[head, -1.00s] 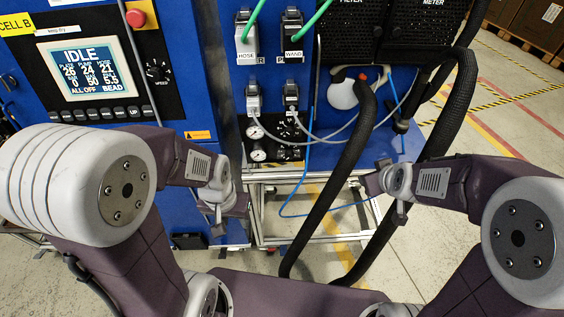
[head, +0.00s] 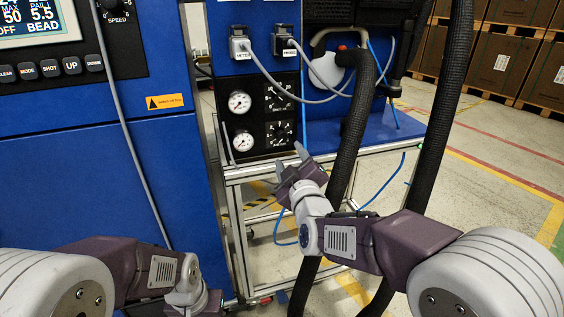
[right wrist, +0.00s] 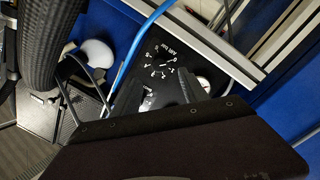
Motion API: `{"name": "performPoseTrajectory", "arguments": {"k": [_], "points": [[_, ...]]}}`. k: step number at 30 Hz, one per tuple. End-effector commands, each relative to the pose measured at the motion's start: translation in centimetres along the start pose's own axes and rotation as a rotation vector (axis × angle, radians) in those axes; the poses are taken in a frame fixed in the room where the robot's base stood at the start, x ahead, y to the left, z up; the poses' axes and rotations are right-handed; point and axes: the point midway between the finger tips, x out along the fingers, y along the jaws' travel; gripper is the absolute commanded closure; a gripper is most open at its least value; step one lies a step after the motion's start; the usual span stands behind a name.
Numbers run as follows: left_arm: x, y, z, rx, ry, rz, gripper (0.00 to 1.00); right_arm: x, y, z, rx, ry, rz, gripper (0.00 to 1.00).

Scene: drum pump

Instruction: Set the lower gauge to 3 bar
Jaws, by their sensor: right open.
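The lower gauge (head: 243,141) is a small white round dial on a black panel of the blue machine, below a matching upper gauge (head: 239,102). Its needle is too small to read. A black knob with a white scale (head: 280,133) sits right of the lower gauge. My right gripper (head: 291,160) is open and empty, in front of and just below the panel, apart from the knob as far as I can tell. In the right wrist view a scaled knob (right wrist: 160,62) shows beyond the dark gripper body. My left gripper (head: 203,301) is low at the bottom edge, its jaws unclear.
Thick black hoses (head: 352,130) hang right of the panel, close to my right arm. A thin blue hose (head: 304,95) runs beside the panel. A grey cable (head: 130,130) hangs at left. The aluminium frame (head: 250,172) lies below the panel.

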Motion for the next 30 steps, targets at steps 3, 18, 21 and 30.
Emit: {"name": "performPoseTrajectory", "arguments": {"k": [3, 18, 21, 30], "points": [[-0.1, 0.0, 0.0, 0.0, 0.001, 0.0, 0.59, 0.3, 0.1, -0.1, 0.0, 0.0, 0.0, 0.48], [2.0, 0.0, 0.2, 0.0, 0.0, 0.0, 0.59, 8.6, 0.1, 0.0, 0.0, -0.002, 0.0, 0.48], [2.0, -0.1, 0.2, 0.0, 0.0, 0.0, 0.59, 9.1, 0.2, -0.1, 0.0, -0.001, 0.0, 0.48], [2.0, 0.0, 0.2, 0.0, 0.0, 0.0, 0.59, 9.1, 0.2, -0.1, 0.0, -0.001, -0.001, 0.71]]}}
